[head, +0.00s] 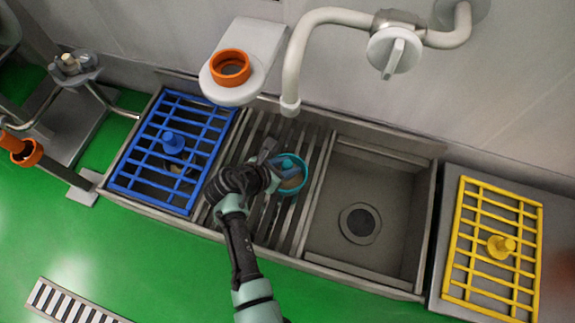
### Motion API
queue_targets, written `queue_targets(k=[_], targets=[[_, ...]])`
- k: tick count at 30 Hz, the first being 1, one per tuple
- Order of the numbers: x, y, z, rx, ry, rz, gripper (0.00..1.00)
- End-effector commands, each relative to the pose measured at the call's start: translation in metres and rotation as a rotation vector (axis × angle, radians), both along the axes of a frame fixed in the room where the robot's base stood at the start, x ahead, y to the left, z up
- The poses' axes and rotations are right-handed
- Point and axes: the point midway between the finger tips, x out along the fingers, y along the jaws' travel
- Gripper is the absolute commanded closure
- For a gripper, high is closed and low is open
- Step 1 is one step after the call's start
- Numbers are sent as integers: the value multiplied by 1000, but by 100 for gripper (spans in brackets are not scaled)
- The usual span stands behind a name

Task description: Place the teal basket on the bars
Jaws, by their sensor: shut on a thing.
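The teal basket (291,163), small and round with a pale inside, is at the middle section of the sink unit. The grey bars (274,227) run across that section, beneath and around it. My gripper (277,168) is shut on the basket at its left side. My wrist and arm reach in from below and hide part of the bars. I cannot tell whether the basket's underside touches the bars.
A blue grate (153,183) covers the left section. The right basin (387,194) is open with a round drain. A yellow grate (459,289) lies on the right. An orange ring (230,62) sits on a white holder behind, beside a large curved tap (292,70).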

Motion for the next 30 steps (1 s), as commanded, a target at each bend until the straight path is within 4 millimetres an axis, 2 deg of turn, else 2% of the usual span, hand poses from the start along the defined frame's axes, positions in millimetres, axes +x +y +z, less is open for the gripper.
queue_targets(k=[5,6,11,21,26,30], targets=[[0,0,-1,-1,-1,0,100],[0,0,-2,0,0,0,63],[0,0,-2,0,0,0,35],[0,0,1,0,0,0,35],[-8,9,17,-1,1,4,35],[-21,22,38,0,1,5,35]])
